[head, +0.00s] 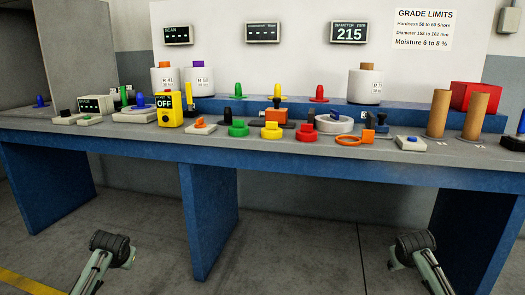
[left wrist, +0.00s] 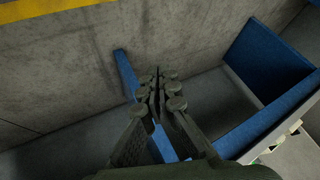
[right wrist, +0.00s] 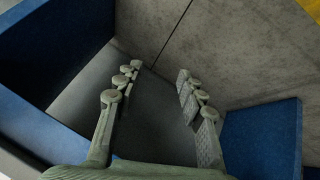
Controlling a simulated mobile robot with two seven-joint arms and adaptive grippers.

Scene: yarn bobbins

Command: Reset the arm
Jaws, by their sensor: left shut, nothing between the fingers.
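My left gripper (left wrist: 158,78) is shut and empty in the left wrist view, its dark fingertips together. Bare floor and blue table supports lie behind it. My right gripper (right wrist: 160,70) is open in the right wrist view, with a wide empty gap between its fingers. It is also over the floor near the blue supports. In the head view, parts of my two arms show low at the left and right, in front of the table and apart from it. The fingers cannot be made out there.
A long grey-topped table (head: 330,152) with blue supports (head: 211,210) spans the view. The floor in front is clear.

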